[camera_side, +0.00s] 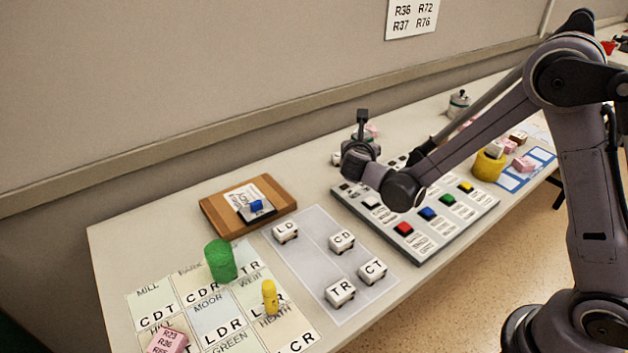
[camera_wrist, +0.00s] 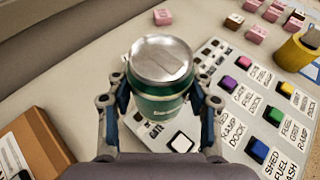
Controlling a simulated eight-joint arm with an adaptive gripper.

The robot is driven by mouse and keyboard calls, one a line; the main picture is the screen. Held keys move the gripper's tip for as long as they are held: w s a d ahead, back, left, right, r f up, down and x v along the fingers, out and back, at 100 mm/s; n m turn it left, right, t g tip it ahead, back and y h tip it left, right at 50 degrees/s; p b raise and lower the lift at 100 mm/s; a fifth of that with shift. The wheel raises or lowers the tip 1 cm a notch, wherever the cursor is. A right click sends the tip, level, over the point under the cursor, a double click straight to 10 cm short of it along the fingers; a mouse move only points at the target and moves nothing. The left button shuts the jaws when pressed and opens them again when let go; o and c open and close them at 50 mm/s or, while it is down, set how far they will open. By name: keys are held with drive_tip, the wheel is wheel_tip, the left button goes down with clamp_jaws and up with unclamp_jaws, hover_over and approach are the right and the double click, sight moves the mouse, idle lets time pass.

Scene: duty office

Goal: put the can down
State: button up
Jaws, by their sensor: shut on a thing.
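The can (camera_wrist: 160,88) is green with a silver lid and stands upright between the two fingers in the wrist view. My gripper (camera_wrist: 158,100) is shut on it, with one finger on each side. In the side view my gripper (camera_side: 361,148) is by the far left end of the button panel (camera_side: 420,252), and the can is mostly hidden there. In the wrist view the can covers part of the panel's left end. I cannot tell whether its base touches anything.
A wooden board (camera_side: 217,214) with a card lies left of the panel. Lettered white blocks, a green cylinder (camera_side: 220,261) and a yellow peg (camera_side: 270,297) stand nearer. A yellow cup (camera_side: 487,168) and a small pot (camera_side: 459,104) stand to the right. Bare table shows between board and panel.

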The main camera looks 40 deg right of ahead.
drive_tip(key=w+d+m+g+h, duration=0.3)
drive_tip(key=w+d+m+g, duration=0.1)
drive_tip(key=w+d, duration=0.4)
drive_tip(key=shift+w+a+f, duration=1.25)
drive_tip(key=shift+a+f, duration=0.5)
drive_tip(key=shift+a, duration=0.05)
drive_tip(key=shift+w+a+f, duration=1.3)
drive_tip(key=shift+a+f, duration=0.5)
drive_tip(key=shift+a, duration=0.05)
drive_tip(key=shift+w+a+f, duration=1.25)
drive_tip(key=shift+a+f, duration=0.5)
drive_tip(key=shift+a, duration=0.05)
drive_tip(key=shift+f, duration=0.2)
drive_tip(key=o, duration=0.9)
drive_tip(key=shift+y, duration=0.3)
drive_tip(key=shift+c, duration=0.2)
drive_tip(key=shift+r, duration=0.1)
